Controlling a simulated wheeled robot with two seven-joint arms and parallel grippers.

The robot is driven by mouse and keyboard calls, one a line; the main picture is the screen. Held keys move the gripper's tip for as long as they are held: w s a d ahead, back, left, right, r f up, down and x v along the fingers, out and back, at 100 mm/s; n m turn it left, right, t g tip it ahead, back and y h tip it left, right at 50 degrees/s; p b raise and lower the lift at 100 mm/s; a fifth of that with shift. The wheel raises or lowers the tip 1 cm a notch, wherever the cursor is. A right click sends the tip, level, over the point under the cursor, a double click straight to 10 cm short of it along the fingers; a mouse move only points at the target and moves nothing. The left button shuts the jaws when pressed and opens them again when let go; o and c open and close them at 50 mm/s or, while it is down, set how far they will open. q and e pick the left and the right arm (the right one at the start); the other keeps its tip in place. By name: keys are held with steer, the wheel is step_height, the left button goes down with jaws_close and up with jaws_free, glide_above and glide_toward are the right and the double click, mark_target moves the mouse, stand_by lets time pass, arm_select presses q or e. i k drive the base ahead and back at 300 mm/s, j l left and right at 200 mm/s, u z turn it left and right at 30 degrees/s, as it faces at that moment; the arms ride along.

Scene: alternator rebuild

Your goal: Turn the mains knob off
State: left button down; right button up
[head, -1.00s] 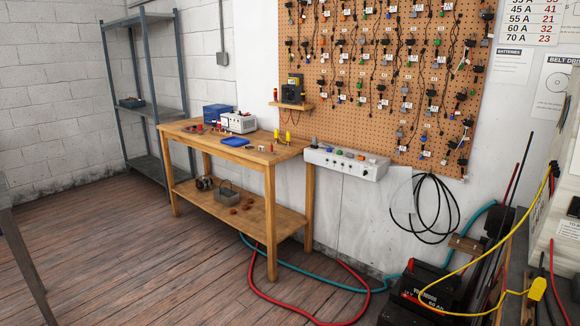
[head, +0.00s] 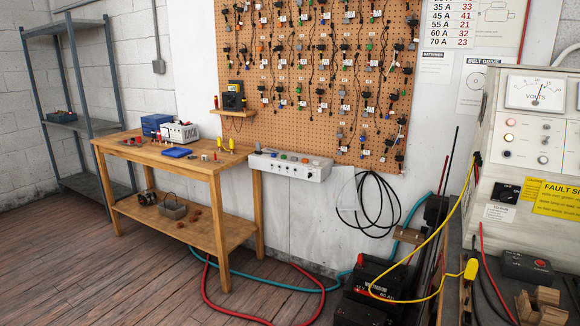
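A black rotary knob (head: 507,191) is on the lower left of the front panel of a cream test bench (head: 497,140) at the right. It looks like the mains knob, but its label is too small to read and its setting is unclear. A small white label (head: 500,213) sits just below it. The panel has a VOLTS meter (head: 535,93) at the top, with small lamps and switches beneath. Neither of my grippers is in view.
A red-and-black battery (head: 384,280) stands on the floor left of the bench, with a yellow cable (head: 420,243) running past. A dark box with a red button (head: 527,267) and wooden blocks (head: 540,306) lie below the panel. A wooden workbench (head: 215,170) stands left; open floor lies before it.

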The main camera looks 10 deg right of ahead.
mark_target(505, 196)
steer(key=z, duration=1.6)
